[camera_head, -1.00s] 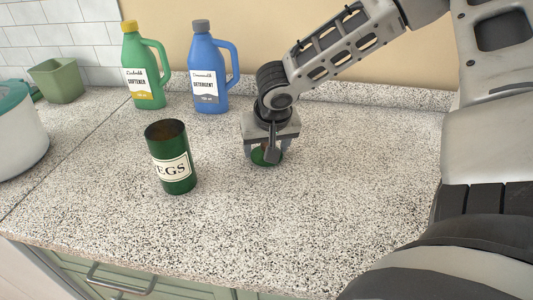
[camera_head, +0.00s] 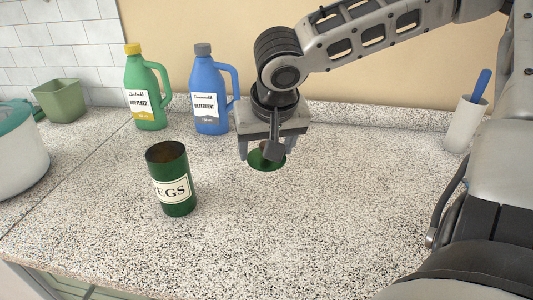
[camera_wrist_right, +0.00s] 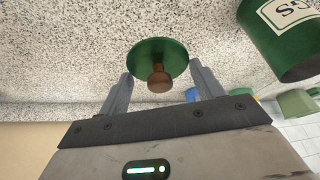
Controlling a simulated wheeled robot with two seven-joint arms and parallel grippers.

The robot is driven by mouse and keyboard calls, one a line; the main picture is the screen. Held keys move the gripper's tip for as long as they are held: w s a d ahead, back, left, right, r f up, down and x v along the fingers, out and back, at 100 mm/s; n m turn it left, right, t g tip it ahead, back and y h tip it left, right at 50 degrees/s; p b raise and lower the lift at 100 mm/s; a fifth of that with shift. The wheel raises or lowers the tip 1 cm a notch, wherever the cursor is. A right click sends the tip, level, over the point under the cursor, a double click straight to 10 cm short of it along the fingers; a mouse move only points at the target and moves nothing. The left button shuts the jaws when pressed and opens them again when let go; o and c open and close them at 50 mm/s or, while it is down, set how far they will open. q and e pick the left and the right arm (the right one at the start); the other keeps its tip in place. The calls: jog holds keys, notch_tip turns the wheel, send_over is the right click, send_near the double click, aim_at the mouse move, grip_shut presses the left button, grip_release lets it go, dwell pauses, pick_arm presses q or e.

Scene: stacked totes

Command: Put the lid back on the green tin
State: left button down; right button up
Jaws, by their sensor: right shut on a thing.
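The green tin (camera_head: 170,179) stands upright and open on the counter, with a cream label reading "EGS" in view and a dark inside. Part of it shows at the upper right of the right wrist view (camera_wrist_right: 283,45). The round green lid (camera_wrist_right: 150,52) has a brown knob (camera_wrist_right: 159,80). My right gripper (camera_wrist_right: 160,70) is shut on the lid, its fingers either side of the knob. In the head view the lid (camera_head: 258,163) hangs under the right gripper (camera_head: 264,155), right of the tin and apart from it. My left gripper is out of view.
A green softener jug (camera_head: 145,90) and a blue detergent jug (camera_head: 209,85) stand behind the tin. A green pot (camera_head: 58,98) and a white container (camera_head: 18,155) are at left. A white holder with a blue handle (camera_head: 466,122) is at right. The front counter is clear.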

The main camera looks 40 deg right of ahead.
jog(key=s+a+r, duration=0.3)
jog(key=s+a, duration=0.2)
jog(key=s, duration=0.1)
jog(key=shift+a+r, duration=0.15)
jog(key=shift+a, duration=0.05)
